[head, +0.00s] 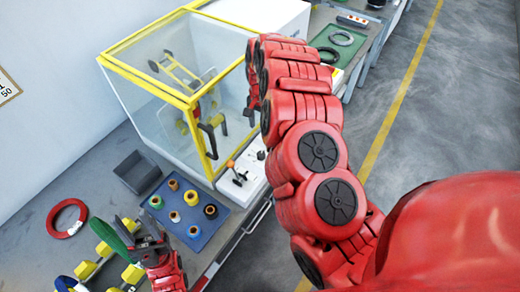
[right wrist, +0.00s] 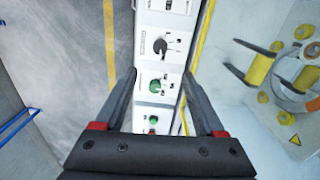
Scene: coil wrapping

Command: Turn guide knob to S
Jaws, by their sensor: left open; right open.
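A white control panel (right wrist: 175,67) runs up the middle of the right wrist view. It carries a black pointer knob (right wrist: 160,46) with small marks around it and a green knob (right wrist: 154,87) below. I cannot read the marks or tell which is the guide knob. My right gripper (right wrist: 160,80) is open and empty, its fingers apart on either side of the panel's lower part. In the head view the panel (head: 252,170) stands at the machine's front edge, partly hidden by my right arm. My left gripper (head: 143,232) is open at the lower left, away from the panel.
A glass-sided machine with a yellow frame (head: 150,88) stands behind the panel. A blue mat (head: 205,232) with several small spools, a grey bin (head: 131,165) and a red coil (head: 52,222) lie on the table. Grey floor (head: 455,110) is clear at right.

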